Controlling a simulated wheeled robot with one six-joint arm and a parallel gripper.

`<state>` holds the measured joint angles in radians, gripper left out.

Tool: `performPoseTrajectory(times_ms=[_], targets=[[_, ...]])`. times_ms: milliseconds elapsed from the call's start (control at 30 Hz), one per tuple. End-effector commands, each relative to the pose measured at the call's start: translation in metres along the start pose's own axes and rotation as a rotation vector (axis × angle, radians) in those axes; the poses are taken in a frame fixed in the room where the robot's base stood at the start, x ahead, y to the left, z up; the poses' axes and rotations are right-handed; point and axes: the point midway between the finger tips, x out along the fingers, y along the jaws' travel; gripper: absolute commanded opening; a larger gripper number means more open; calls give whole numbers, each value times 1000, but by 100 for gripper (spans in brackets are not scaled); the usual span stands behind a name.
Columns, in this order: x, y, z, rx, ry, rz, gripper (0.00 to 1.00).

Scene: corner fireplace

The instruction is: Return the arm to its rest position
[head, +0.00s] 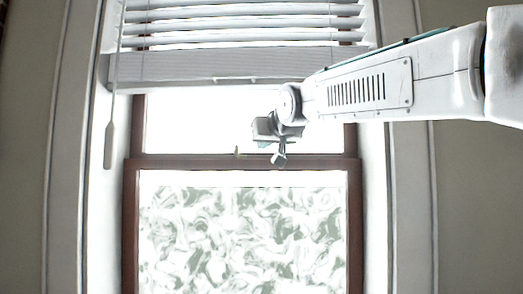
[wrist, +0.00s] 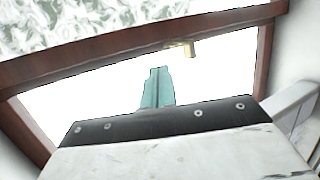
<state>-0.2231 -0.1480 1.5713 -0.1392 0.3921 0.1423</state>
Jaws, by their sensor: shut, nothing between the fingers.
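My gripper (head: 279,159) is at the end of my arm, which reaches in from the right in the head view. It hangs in front of the window, near the rail between the upper and lower panes. In the wrist view, the two teal fingers of my gripper (wrist: 158,72) lie side by side, shut with nothing between them. A small brass latch (wrist: 190,48) on the window rail shows just beyond the fingertips in the wrist view. I cannot tell how far the fingers are from it.
The window has a brown frame (head: 131,230) and a patterned lower pane (head: 240,235). White blinds (head: 235,65) are partly raised above my gripper. A blind wand (head: 110,145) hangs at the left. Pale walls (head: 480,215) stand on both sides.

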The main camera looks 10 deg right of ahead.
Motion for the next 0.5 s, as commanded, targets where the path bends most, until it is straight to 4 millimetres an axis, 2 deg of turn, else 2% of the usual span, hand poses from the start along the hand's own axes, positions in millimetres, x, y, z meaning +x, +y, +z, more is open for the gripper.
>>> performPoseTrajectory(times_ms=[267, 333, 367, 433, 467, 500], targets=[[-9, 7, -2, 0, 2, 8, 0], [-9, 8, 3, -5, -21, 12, 0], [-8, 9, 10, -8, -45, 14, 0], [-4, 10, 36, -12, -121, 17, 0], [-3, 10, 51, -14, -162, 18, 0], [-5, 11, 75, -17, -226, 20, 0]])
